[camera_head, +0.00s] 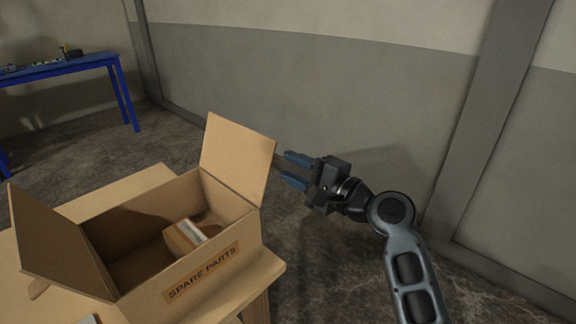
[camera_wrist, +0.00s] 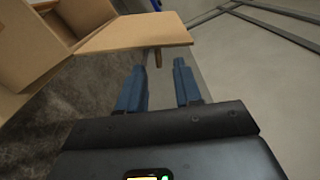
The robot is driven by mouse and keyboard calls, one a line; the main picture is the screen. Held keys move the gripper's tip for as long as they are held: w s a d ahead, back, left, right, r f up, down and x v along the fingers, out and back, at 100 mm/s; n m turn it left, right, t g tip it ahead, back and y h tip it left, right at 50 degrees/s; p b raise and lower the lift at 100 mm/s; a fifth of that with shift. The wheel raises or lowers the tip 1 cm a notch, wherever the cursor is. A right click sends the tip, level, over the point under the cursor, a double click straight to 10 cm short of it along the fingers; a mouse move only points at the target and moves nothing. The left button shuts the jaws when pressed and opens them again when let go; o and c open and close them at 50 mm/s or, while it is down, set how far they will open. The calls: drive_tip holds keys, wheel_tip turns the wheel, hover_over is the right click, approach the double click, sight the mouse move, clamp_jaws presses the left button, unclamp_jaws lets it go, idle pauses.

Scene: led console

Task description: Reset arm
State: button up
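My gripper (camera_head: 291,171) is open and empty, held in the air just right of the box's raised right flap. Its blue fingers point left, toward the flap. In the wrist view, the two fingers of my gripper (camera_wrist: 158,85) stand apart with nothing between them, and the box flap (camera_wrist: 135,33) lies ahead of their tips. The open cardboard box (camera_head: 205,277), marked "SPARE PARTS", stands on a wooden table. A small brown carton with a pale label (camera_head: 190,236) lies inside it.
The wooden table (camera_head: 262,275) is at the lower left. A blue table (camera_head: 62,67) with small items stands far left. A grey wall (camera_head: 340,90) with a pillar (camera_head: 490,100) is behind and right of my arm. Floor is open between the tables.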

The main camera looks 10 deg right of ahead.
drive_tip(key=s+d+f+n+h, duration=0.2)
drive_tip(key=s+d+f+h, duration=0.2)
drive_tip(key=s+f, duration=0.65)
drive_tip(key=s+d+f+n+h, duration=0.2)
drive_tip(key=s+d+f+h, duration=0.35)
drive_tip(key=s, duration=0.85)
drive_tip(key=s+r+n, duration=0.2)
drive_tip(key=s+n, duration=0.1)
drive_tip(key=s, duration=0.5)
drive_tip(key=s+a+r+n, duration=0.1)
drive_tip(key=s+r+n, duration=0.2)
drive_tip(key=s, duration=0.6)
drive_tip(key=s+r+n, duration=0.3)
drive_tip(key=s+n, duration=0.1)
drive_tip(key=s, duration=0.5)
drive_tip(key=shift+a+r+n, duration=0.25)
drive_tip(key=shift+n, duration=0.05)
